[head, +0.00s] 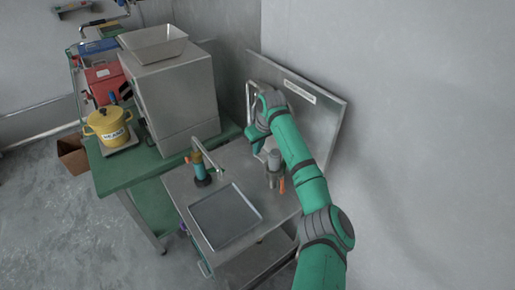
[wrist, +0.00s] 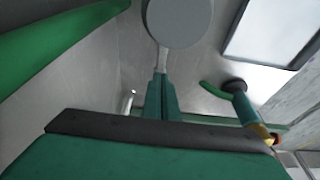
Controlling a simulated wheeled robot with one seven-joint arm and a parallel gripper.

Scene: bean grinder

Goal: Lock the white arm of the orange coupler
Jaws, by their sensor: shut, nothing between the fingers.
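A teal upright fixture (head: 202,171) with an orange section (head: 197,157) near its top stands on the metal table, left of my gripper. A pale thin arm (head: 211,160) reaches out from its top. I cannot tell whether this is the coupler's white arm or whether it is locked. In the wrist view the teal fixture (wrist: 243,110) shows at the right, with a yellow-orange end (wrist: 262,133). My gripper (head: 257,147) hangs near the table's back, apart from the fixture. In the wrist view my gripper (wrist: 161,75) is shut and empty.
A grey cylinder (head: 274,160) and a small orange part (head: 282,186) stand beside my arm. A flat square tray (head: 226,217) lies at the table's front. A large metal box (head: 175,95) is on the left, and a back panel (head: 315,115) leans behind.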

